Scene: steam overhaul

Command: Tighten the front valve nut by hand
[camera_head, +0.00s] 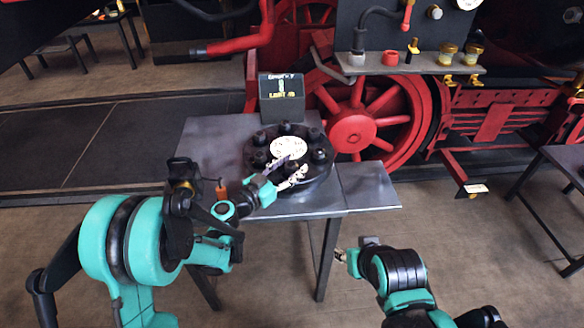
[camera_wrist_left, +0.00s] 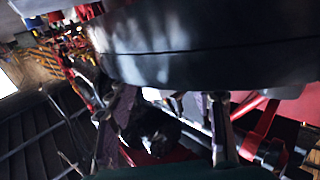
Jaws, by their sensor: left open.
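A round black valve cover (camera_head: 258,168) lies on the grey table, with a white dial (camera_head: 289,148) in its middle and several black nuts around its rim. My left gripper (camera_head: 289,172) reaches in from the left at the cover's near edge, its fingers open on either side of the front nut (camera_head: 291,168). In the left wrist view, a dark nut (camera_wrist_left: 155,128) sits between the two parted fingers of my left gripper (camera_wrist_left: 170,125), under the black cover (camera_wrist_left: 215,55). Contact cannot be told. My right gripper (camera_head: 344,256) is in front of the table, away from the cover; its small fingers are unclear.
A dark display box (camera_head: 281,98) with lit lettering stands at the back of the table (camera_head: 215,135). Red locomotive wheels (camera_head: 375,115) stand behind. The table's right part (camera_head: 368,188) is clear.

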